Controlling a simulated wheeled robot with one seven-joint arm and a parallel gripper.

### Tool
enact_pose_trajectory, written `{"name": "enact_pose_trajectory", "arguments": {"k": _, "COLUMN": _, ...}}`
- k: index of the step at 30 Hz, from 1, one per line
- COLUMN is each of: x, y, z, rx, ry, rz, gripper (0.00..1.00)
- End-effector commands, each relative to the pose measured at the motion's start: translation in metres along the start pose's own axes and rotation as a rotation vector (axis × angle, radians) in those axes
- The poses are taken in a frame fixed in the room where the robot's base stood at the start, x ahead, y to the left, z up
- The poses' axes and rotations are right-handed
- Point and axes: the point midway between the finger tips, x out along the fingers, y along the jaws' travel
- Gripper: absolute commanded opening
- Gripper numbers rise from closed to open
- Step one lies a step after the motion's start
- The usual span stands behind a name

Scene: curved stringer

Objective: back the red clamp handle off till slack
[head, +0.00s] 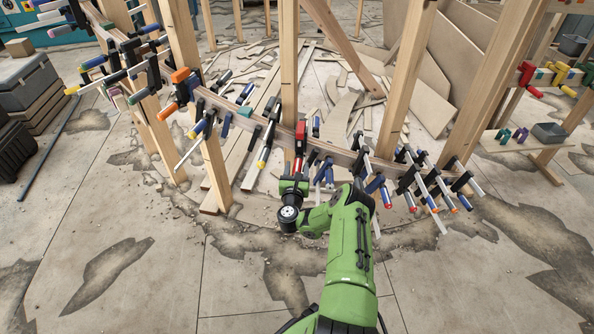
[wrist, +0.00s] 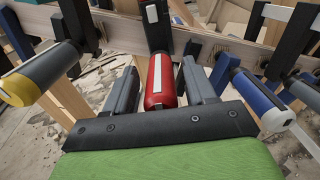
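The red clamp handle (wrist: 161,84) is a red cylinder with a pale stripe, in the middle of the wrist view. It sits between the two grey fingers of my gripper (wrist: 160,80), with a narrow gap showing on each side. The fingers look open around the handle, not pressed on it. In the head view the red clamp (head: 300,136) sits on the curved wooden stringer (head: 338,155) near the centre.
Clamps with blue handles (wrist: 262,104) and yellow-ended handles (wrist: 30,82) stand close on both sides of my gripper. More clamps line the stringer. Wooden posts (head: 289,60) rise behind and beside it. The concrete floor in front (head: 150,270) is clear.

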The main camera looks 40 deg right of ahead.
Motion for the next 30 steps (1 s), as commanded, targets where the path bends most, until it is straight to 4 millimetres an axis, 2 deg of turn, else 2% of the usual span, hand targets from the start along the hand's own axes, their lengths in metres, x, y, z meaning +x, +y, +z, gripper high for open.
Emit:
{"name": "enact_pose_trajectory", "arguments": {"k": 1, "x": -0.0002, "y": 0.0001, "z": -0.0001, "rx": 0.0, "ry": 0.0, "rz": 0.0, "gripper": 0.47}}
{"name": "enact_pose_trajectory", "arguments": {"k": 10, "x": -0.0004, "y": 0.0001, "z": -0.0004, "rx": 0.0, "ry": 0.001, "rz": 0.0, "gripper": 0.02}}
{"name": "enact_pose_trajectory", "arguments": {"k": 30, "x": -0.0006, "y": 0.0007, "z": -0.0004, "rx": -0.126, "ry": 0.001, "rz": 0.0, "gripper": 0.0}}
